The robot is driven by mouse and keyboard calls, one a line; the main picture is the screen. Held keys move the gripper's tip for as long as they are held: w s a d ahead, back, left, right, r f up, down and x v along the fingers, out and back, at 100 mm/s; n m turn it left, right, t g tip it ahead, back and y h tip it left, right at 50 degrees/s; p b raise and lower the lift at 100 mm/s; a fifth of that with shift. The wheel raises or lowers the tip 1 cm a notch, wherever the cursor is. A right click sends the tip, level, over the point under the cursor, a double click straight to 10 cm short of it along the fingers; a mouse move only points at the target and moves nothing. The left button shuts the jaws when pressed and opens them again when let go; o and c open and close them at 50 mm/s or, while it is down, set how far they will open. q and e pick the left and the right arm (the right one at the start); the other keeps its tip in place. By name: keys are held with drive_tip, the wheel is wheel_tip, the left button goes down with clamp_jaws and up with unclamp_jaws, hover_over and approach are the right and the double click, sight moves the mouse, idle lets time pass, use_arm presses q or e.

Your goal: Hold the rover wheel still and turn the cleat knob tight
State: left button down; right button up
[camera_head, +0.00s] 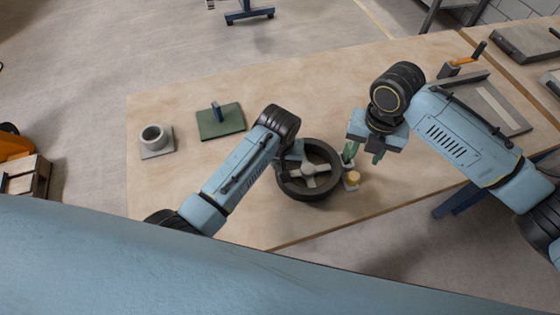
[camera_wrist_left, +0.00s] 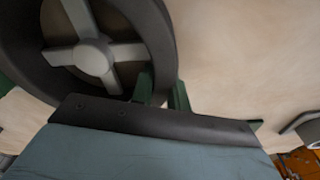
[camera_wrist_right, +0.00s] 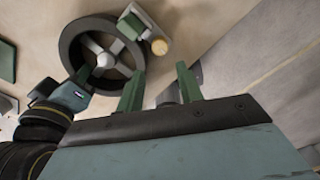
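The rover wheel (camera_head: 297,193) lies on the table, dark-rimmed with pale grey spokes; it also shows in the left wrist view (camera_wrist_left: 92,57) and right wrist view (camera_wrist_right: 104,60). My left gripper (camera_head: 290,158) is at the wheel's left side. Its two green fingers (camera_wrist_left: 162,92) stand close together with the dark rim between them.
A green pad with a blue handle (camera_head: 220,122) and a grey cup on a plate (camera_head: 153,138) lie at left. A grey tray (camera_head: 502,110) and an orange-handled tool (camera_head: 462,62) are at right. The table's front edge runs close below the wheel. The table behind the wheel is clear.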

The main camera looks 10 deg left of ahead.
sight(354, 176)
drive_tip(key=shift+o, duration=0.2)
wheel_tip(354, 176, down, 10)
drive_tip(key=n, duration=0.4)
drive_tip(key=shift+r, duration=0.1)
idle(0.3)
drive_tip(key=shift+c, duration=0.4)
drive_tip(key=c, duration=0.6)
drive_tip(key=shift+c, duration=0.2)
